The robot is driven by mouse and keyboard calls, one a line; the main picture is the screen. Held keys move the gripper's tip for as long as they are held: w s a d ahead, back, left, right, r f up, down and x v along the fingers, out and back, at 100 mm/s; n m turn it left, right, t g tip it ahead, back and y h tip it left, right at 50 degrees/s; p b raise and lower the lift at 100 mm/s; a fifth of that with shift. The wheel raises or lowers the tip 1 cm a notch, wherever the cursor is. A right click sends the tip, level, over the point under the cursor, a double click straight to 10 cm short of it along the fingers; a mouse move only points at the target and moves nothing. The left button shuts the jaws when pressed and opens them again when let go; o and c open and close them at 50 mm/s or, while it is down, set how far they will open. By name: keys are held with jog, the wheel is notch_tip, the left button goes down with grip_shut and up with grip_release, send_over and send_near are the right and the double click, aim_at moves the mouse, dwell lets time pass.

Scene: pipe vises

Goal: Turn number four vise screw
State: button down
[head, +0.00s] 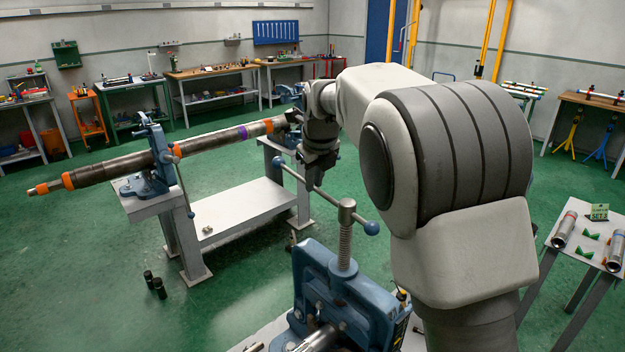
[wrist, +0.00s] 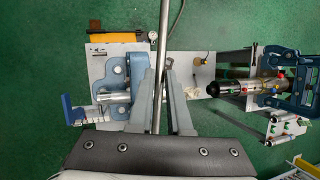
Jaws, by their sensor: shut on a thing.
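A blue pipe vise (head: 345,300) stands in the foreground of the head view, with a pipe end low in it. Its threaded upright screw (head: 344,243) carries a slanting metal handle bar (head: 327,195) with blue ball ends. My gripper (head: 315,183) points down onto the bar, between its far ball (head: 279,162) and the screw head. In the wrist view, the bar (wrist: 161,50) runs between the two fingers of my gripper (wrist: 162,68), which is shut on it. The vise body (wrist: 115,82) shows left of the fingers. I cannot read a number on the vise.
A long dark pipe (head: 110,166) with orange bands lies across vises on a white stand (head: 240,205) at left. A small table (head: 580,235) with short pipes is at right. Workbenches line the far walls.

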jog(key=c, duration=0.8)
grip_release()
jog(key=shift+d, duration=0.1)
jog(key=shift+c, duration=0.2)
jog(key=shift+r, duration=0.1)
jog(key=b+v, duration=0.1)
jog(key=v, duration=1.6)
jog(key=shift+s, duration=0.1)
